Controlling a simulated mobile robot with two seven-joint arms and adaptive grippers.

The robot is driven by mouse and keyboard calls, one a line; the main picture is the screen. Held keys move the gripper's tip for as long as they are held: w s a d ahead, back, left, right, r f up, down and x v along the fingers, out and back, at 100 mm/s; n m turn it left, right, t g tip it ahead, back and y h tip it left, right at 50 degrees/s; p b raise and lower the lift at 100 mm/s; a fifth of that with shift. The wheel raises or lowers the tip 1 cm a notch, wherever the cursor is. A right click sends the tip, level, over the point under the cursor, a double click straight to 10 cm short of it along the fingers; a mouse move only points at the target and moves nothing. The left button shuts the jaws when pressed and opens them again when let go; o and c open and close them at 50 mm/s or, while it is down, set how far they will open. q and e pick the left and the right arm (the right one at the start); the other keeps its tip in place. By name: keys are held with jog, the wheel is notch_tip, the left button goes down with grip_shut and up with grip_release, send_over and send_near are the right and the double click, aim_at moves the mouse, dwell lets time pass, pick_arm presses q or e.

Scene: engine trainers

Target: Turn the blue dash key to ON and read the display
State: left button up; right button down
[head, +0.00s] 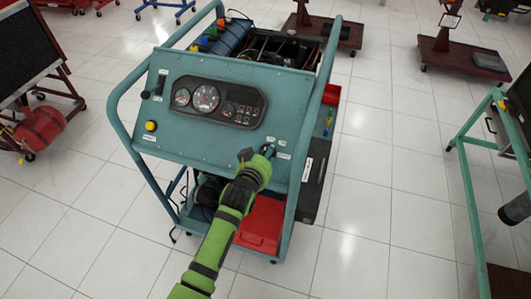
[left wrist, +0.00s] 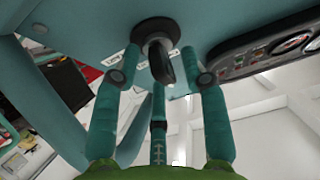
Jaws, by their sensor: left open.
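The teal dash panel (head: 180,137) carries a dark gauge cluster (head: 218,101) with round dials and small indicators; I cannot read them at this size. My left gripper (head: 267,152) is at the right side of the dash, near small white labels. In the left wrist view, a dark key switch (left wrist: 160,58) with a round collar stands out from the teal panel; I see no blue on it. My left gripper (left wrist: 162,78) is open there, with a teal finger on either side of the key and visible gaps. In the head view the gripper hides the key. My right gripper is not in view.
A yellow button (head: 151,126) is on the dash's left side. Teal tube rails (head: 319,110) flank the trainer. A red box (head: 262,224) sits low below the dash. Another teal frame (head: 463,180) stands at right. Tiled floor (head: 365,190) between them is clear.

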pick_arm(q)
grip_shut()
